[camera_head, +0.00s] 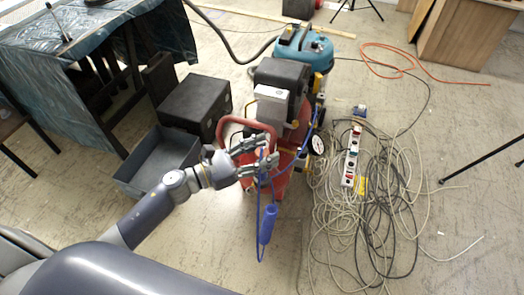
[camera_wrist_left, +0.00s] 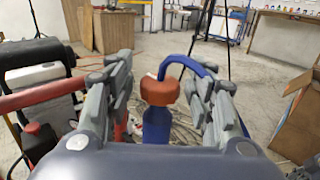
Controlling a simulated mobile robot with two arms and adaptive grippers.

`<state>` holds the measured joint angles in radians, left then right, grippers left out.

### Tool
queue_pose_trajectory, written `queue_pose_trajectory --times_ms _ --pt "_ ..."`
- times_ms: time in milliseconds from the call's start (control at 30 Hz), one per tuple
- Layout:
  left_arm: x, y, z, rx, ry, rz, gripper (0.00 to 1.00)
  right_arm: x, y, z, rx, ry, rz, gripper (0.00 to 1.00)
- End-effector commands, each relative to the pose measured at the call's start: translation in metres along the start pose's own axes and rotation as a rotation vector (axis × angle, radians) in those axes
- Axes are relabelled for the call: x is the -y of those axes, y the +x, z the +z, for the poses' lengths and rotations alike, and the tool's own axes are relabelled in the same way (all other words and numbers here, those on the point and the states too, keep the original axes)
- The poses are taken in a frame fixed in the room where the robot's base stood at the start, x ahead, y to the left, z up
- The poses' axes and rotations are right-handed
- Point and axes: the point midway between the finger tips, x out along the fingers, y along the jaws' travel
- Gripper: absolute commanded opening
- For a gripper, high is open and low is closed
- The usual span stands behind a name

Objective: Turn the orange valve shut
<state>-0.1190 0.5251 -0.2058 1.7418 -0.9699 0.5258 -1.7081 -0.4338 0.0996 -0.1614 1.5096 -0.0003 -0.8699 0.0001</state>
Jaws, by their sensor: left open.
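The orange valve (camera_wrist_left: 160,92) shows in the left wrist view as a round orange-red cap on top of a blue body (camera_wrist_left: 156,126). A blue hose (camera_wrist_left: 185,63) arches behind it. My left gripper (camera_wrist_left: 162,88) is open, with one finger on each side of the valve; I cannot tell whether either finger touches it. In the head view my left gripper (camera_head: 268,150) is at the red compressor (camera_head: 282,166), and its fingers mostly hide the valve. My right gripper is not in view.
Tangled cables (camera_head: 335,225) and a power strip (camera_head: 351,157) lie on the floor to the right. A black case (camera_head: 196,103) and an open grey box (camera_head: 150,165) stand to the left. A blue vacuum (camera_head: 303,48) stands behind.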

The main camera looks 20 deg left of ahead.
Motion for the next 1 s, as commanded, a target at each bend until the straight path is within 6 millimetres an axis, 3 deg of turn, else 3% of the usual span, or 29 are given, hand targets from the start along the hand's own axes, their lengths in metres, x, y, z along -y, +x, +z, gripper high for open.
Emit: queue_pose_trajectory --times_ms 67,200,267,667,1000 --pt "0.0 0.0 0.0 0.0 -0.001 0.0 0.47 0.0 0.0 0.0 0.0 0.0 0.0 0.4" --pt "0.0 0.0 0.0 0.0 -0.001 0.0 0.16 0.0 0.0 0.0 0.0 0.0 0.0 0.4" --pt "0.0 0.0 0.0 0.0 -0.001 0.0 0.05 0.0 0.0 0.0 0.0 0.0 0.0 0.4" --pt "0.001 -0.001 0.001 0.001 -0.004 0.051 0.05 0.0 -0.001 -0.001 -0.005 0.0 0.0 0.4" --pt "0.002 -0.001 0.001 0.002 -0.006 0.292 0.05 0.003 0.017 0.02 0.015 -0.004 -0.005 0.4"
